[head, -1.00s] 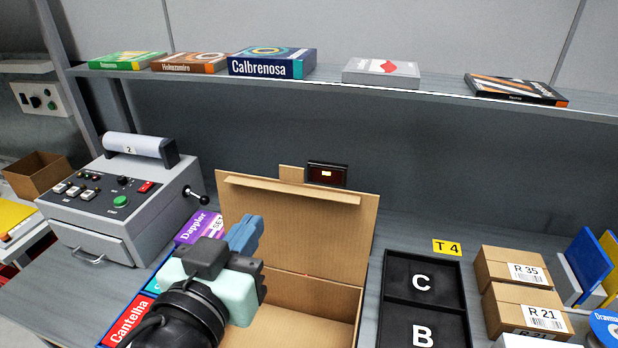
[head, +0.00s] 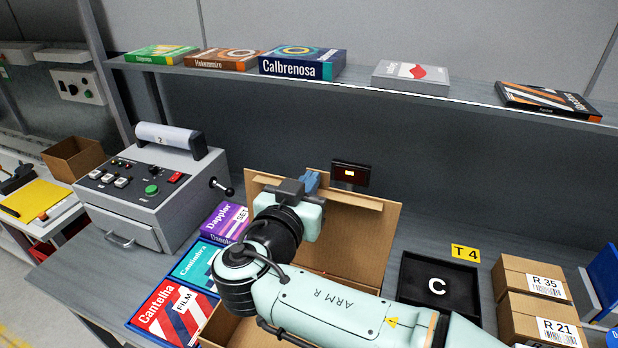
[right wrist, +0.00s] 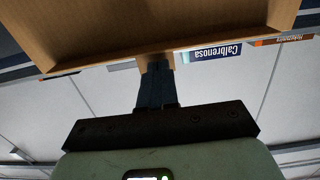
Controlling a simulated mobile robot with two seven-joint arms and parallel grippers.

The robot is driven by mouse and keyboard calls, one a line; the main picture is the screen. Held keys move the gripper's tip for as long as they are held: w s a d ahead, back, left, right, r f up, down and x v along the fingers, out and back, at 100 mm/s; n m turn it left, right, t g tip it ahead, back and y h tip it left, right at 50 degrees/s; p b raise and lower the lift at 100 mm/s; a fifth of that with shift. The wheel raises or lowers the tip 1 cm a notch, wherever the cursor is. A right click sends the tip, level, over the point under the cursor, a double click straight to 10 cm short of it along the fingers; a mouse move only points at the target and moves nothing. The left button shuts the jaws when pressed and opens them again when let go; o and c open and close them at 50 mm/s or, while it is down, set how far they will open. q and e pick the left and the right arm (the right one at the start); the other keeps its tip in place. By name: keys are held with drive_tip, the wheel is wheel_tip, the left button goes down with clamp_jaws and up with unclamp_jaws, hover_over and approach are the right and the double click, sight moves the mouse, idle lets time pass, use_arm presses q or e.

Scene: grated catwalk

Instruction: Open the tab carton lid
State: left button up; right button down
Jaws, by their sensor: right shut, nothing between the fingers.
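The brown tab carton (head: 228,332) sits on the bench with its lid (head: 372,232) standing up at the back, its folded front flap along the top. My right gripper (head: 311,180) is at the lid's top edge, blue fingers shut and empty. In the right wrist view the fingertips (right wrist: 156,68) are at the lid's edge, overlapping a small tab (right wrist: 158,58); I cannot tell whether they touch. My right arm hides much of the carton's inside. My left gripper is not in view.
A grey machine with a lever (head: 160,190) stands left. Flat boxes, including a red one (head: 170,318), lie beside the carton. A black tray marked C (head: 437,262) and small cartons (head: 530,278) are at right. A shelf (head: 420,95) with boxes runs above; a small display (head: 350,173) is behind the lid.

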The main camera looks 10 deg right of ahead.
idle(0.3)
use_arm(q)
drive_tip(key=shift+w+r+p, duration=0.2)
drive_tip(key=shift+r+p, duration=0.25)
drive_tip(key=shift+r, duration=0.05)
use_arm(e)
drive_tip(key=w+d+f+g+y, duration=0.2)
drive_tip(key=w+d+g, duration=0.1)
drive_tip(key=w+d, duration=0.2)
drive_tip(key=w, duration=0.2)
drive_tip(key=shift+w, duration=0.3)
drive_tip(key=shift+d, duration=0.15)
